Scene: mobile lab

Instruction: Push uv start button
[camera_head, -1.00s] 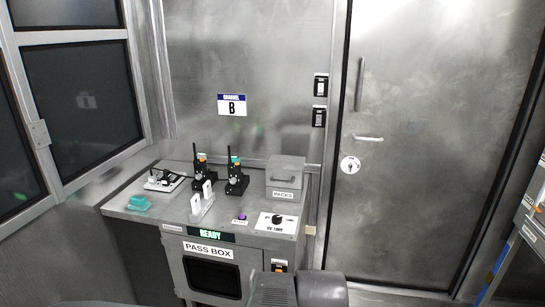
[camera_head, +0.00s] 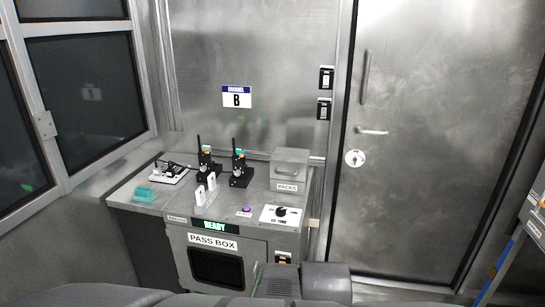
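The purple button (camera_head: 246,209) sits on the top of the pass box cabinet (camera_head: 178,228), near its front edge. A small label beside it is too small to read. To its right is a white plate with a black UV time knob (camera_head: 281,211). A display (camera_head: 214,226) on the front edge reads READY in green. Grey parts of my arm cross the bottom of the view, in front of the cabinet's lower right. My gripper cannot be made out in this view.
Two black radios (camera_head: 240,168), a white holder (camera_head: 205,191), teal items (camera_head: 144,194) and a grey PACKS box (camera_head: 290,168) stand on the cabinet top. A closed metal door (camera_head: 430,150) is at right. Windows (camera_head: 85,80) fill the left wall.

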